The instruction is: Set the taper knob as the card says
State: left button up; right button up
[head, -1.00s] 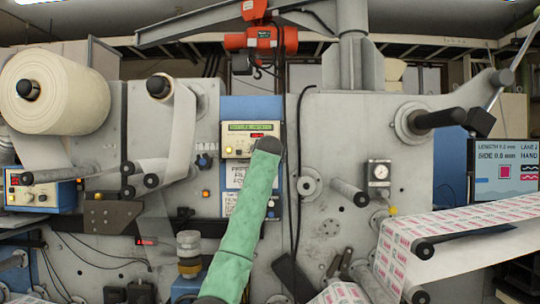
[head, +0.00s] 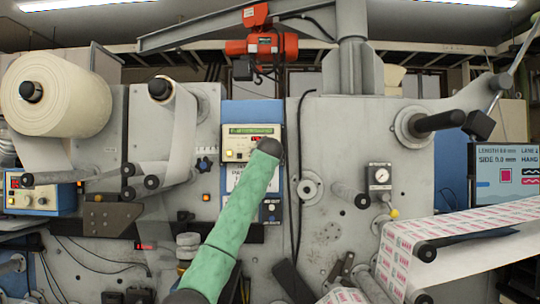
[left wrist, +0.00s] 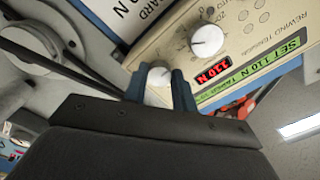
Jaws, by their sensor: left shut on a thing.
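The beige rewind tension panel (head: 233,147) is on the machine's middle face. In the left wrist view its green display (left wrist: 270,60) reads SET 110 N and TAPER, the rest being unclear, and its red readout (left wrist: 213,74) shows 110 N. My left gripper (left wrist: 170,80) is shut on a small white knob (left wrist: 158,75) at the panel's edge. A larger white knob (left wrist: 207,40) sits beside it, free. A white card (left wrist: 120,18) is partly in view, showing "ARD" and "0 N"; my arm covers part of it in the head view. My right gripper is not in view.
A blue star-shaped knob (head: 204,164) is left of the panel and a pressure gauge (head: 379,176) to its right. A black cable (head: 298,150) hangs just right of the panel. An orange hoist (head: 262,46) hangs above. Rollers stick out on both sides.

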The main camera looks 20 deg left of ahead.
pick_arm(q)
jog(key=shift+d+f, duration=0.1)
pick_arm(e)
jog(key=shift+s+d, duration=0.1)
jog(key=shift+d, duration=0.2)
pick_arm(q)
jog(key=o, duration=1)
jog(key=b+v, duration=0.4)
jog(key=v, duration=0.3)
jog(key=shift+s+b, duration=0.35)
jog(key=shift+b, duration=0.05)
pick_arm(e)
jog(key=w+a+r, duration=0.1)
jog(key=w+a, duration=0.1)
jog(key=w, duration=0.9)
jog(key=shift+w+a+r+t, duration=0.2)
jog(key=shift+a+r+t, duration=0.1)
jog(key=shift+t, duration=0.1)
pick_arm(q)
jog(key=shift+d, duration=0.15)
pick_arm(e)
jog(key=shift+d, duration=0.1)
